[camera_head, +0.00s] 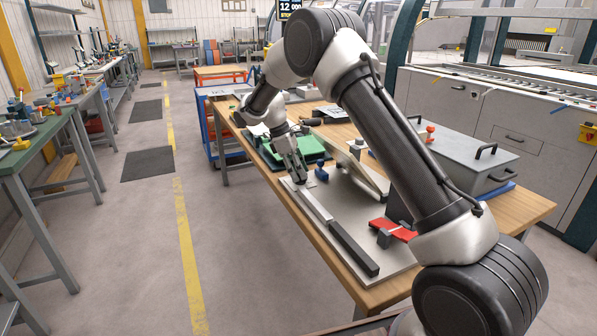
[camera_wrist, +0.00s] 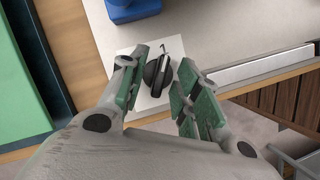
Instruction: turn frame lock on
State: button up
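A black rotary knob (camera_wrist: 157,74) sits on a small white plate (camera_wrist: 136,100) in the wrist view, with a dark "1"-like mark just above it. The knob's ridge stands nearly upright in the picture, tilted slightly. My gripper (camera_wrist: 164,62) has its green-padded fingers on both sides of the knob. A gap shows between the right finger and the knob; the left finger is very close, and I cannot tell whether it touches. In the head view my gripper (camera_head: 299,172) points down at the board's far left corner and hides the knob.
A grey board (camera_head: 340,195) on the wooden table carries a long bar (camera_head: 340,235), a red clamp-like part (camera_head: 393,229) and a small blue part (camera_head: 321,173). A green case (camera_head: 300,150) lies close behind my gripper. A grey box with handles (camera_head: 465,155) stands at right.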

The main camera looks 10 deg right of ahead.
jog(key=v, duration=1.2)
jog(key=shift+d, duration=0.1)
jog(key=s+d+r+m+t+y, duration=0.1)
jog(key=s+d+r+m, duration=0.2)
jog(key=s+d+r, duration=0.5)
jog(key=s+d+r+m+t+y, duration=0.1)
jog(key=s+d+r+m+y, duration=0.15)
jog(key=s+d+r, duration=0.5)
jog(key=s+d+f+m+t, duration=0.2)
jog(key=s+f+m, duration=0.1)
jog(key=s, duration=1.1)
jog(key=s+d+f+m+t, duration=0.1)
jog(key=s+m, duration=0.4)
jog(key=s, duration=0.9)
jog(key=shift+d+f+t+y, duration=0.4)
jog(key=shift+f+t+y, duration=0.1)
jog(key=shift+f, duration=0.45)
jog(key=shift+m, duration=0.25)
